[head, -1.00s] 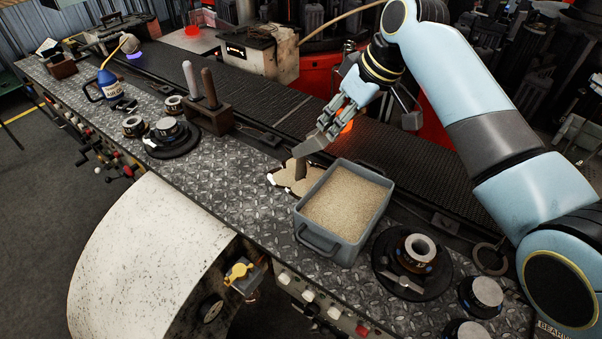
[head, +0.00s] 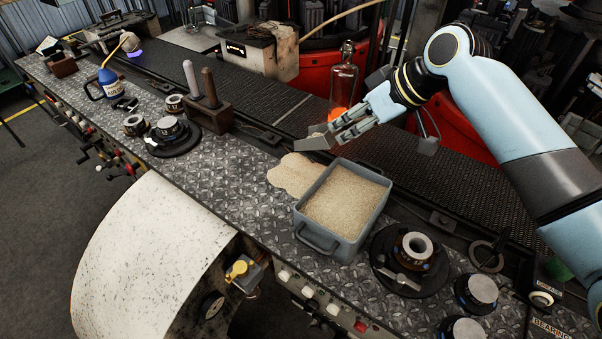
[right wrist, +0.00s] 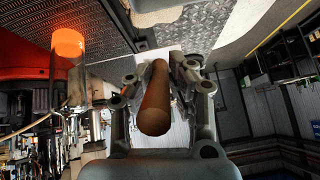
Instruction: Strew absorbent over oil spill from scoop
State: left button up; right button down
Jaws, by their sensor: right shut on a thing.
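My right gripper (head: 343,130) is shut on the scoop (head: 314,140) and holds it above the bench, behind the grey bin. The scoop's brown handle (right wrist: 156,98) lies between the fingers in the right wrist view. A beige layer of absorbent (head: 294,176) lies on the diamond plate, beside the left wall of the bin, where it covers the oil spill; no dark oil shows clearly. The grey bin (head: 325,241) is full of beige granules (head: 347,200). I cannot tell whether the scoop holds any granules. My left gripper is out of view.
A glass bottle (head: 343,75) with a glowing orange part stands behind the right gripper. A holder (head: 208,117) with two upright handles stands left of the absorbent. Round mould parts (head: 411,262) sit right of the bin. A blue oil can (head: 110,84) stands far left.

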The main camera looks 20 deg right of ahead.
jog(key=shift+s+d+f+t+y+b, duration=0.45)
jog(key=shift+t+y+b, duration=0.3)
jog(key=shift+b, duration=0.45)
jog(key=shift+s+d+r+t+b, duration=0.1)
jog(key=shift+s+r+t+b, duration=0.2)
jog(key=shift+b, duration=0.35)
jog(key=f+t+y+b, duration=0.1)
jog(key=b, duration=0.2)
jog(key=shift+s+d+f, duration=0.1)
jog(key=shift+s+d, duration=0.05)
jog(key=shift+d, duration=0.05)
jog(key=f+t+y+b, duration=0.1)
jog(key=b, duration=0.3)
jog(key=shift+s+d+f+b, duration=0.1)
jog(key=shift+s+f+b, duration=0.05)
jog(key=shift+b, duration=0.15)
